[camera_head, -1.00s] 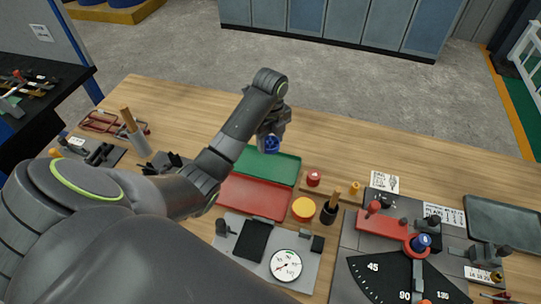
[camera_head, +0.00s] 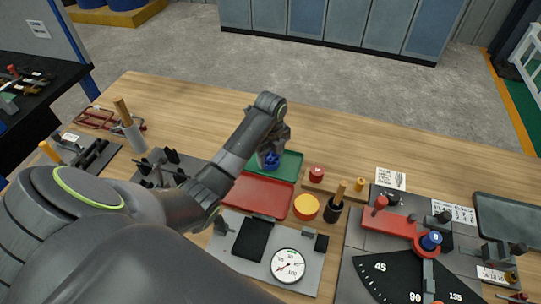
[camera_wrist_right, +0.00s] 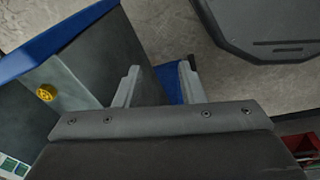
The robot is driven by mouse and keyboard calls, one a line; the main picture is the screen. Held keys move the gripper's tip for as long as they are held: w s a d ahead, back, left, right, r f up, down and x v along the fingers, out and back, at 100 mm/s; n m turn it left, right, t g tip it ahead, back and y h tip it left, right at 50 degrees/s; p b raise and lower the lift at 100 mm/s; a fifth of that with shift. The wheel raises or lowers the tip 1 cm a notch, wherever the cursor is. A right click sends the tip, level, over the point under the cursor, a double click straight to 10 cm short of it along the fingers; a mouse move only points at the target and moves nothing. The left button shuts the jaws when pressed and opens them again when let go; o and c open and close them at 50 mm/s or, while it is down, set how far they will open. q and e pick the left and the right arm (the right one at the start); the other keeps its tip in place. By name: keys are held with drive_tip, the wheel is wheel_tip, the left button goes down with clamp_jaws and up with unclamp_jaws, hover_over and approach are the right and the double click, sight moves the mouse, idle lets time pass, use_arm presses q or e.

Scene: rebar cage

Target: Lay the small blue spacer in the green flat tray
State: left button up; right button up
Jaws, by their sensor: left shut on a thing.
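The small blue spacer (camera_head: 272,161) is in the jaws of my left gripper (camera_head: 271,153), which is shut on it. The gripper points down over the green flat tray (camera_head: 291,166) in the head view. The spacer appears within the tray's outline, low near its floor; I cannot tell whether it touches. My left forearm hides the tray's left part. My right gripper (camera_wrist_right: 158,85) shows only in the right wrist view, with its two fingers apart and nothing between them, away from the trays.
A red tray (camera_head: 257,196) lies just in front of the green one. A dial gauge plate (camera_head: 311,270) lies nearer. The wood behind the green tray is clear.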

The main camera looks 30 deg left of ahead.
sight(271, 159)
use_arm(q)
drive_tip(key=shift+f, duration=0.1)
drive_tip(key=o, duration=0.9)
drive_tip(key=shift+o, duration=0.2)
wheel_tip(271, 159, up, 6)
drive_tip(key=shift+f+p, duration=0.15)
drive_tip(key=shift+p, duration=0.2)
wheel_tip(271, 159, up, 7)
drive_tip(key=p, duration=0.7)
drive_tip(key=shift+f, duration=0.2)
